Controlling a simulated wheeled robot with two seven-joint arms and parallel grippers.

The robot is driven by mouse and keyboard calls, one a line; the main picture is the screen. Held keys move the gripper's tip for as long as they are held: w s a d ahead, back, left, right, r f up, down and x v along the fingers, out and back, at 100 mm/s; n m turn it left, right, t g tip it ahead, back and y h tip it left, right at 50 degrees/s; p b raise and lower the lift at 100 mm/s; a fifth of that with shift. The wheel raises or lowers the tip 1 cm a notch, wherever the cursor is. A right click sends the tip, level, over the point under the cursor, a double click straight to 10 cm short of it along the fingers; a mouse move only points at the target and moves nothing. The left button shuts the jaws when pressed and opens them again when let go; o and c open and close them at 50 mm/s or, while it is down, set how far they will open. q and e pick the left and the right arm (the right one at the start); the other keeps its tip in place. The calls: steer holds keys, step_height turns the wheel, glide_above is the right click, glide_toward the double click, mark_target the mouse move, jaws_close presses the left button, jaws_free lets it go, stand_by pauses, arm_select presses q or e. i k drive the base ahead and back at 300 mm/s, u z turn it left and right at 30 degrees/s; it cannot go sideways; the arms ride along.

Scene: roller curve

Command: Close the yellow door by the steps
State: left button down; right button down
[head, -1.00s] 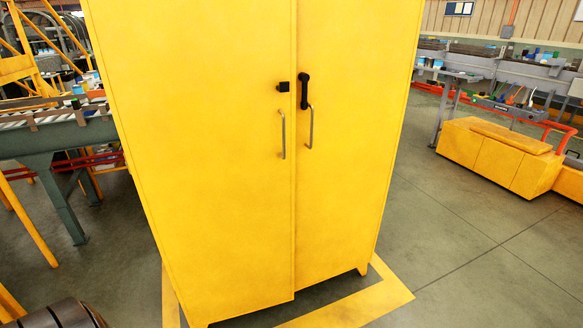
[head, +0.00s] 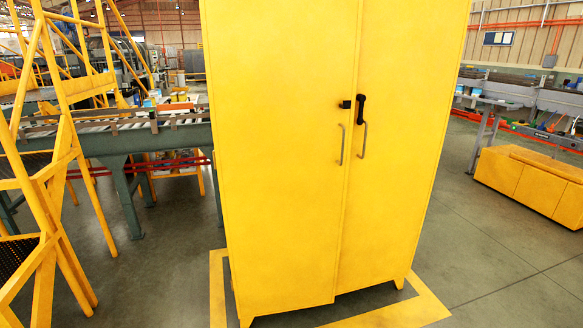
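A tall yellow cabinet stands upright in the middle of the head view. Its left door (head: 280,170) and right door (head: 400,190) each have a grey bar handle, the left handle (head: 341,145) and the right handle (head: 364,141). A black latch (head: 360,109) sits above the handles. The left door's lower edge sits lower than the right door's, so it may stand slightly forward; I cannot tell for sure. Yellow steps (head: 50,170) with railings stand at the left. Neither of my grippers shows.
A conveyor on green legs (head: 125,200) runs behind, between the steps and the cabinet. A low yellow box (head: 530,183) and grey workbenches stand at the right. Yellow floor tape (head: 425,305) borders the cabinet. Grey floor is free between steps and cabinet and at the right.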

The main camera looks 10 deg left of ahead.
mark_target(282, 75)
steer(key=u, duration=0.4)
steer(key=i, duration=1.15)
steer(key=z, duration=0.3)
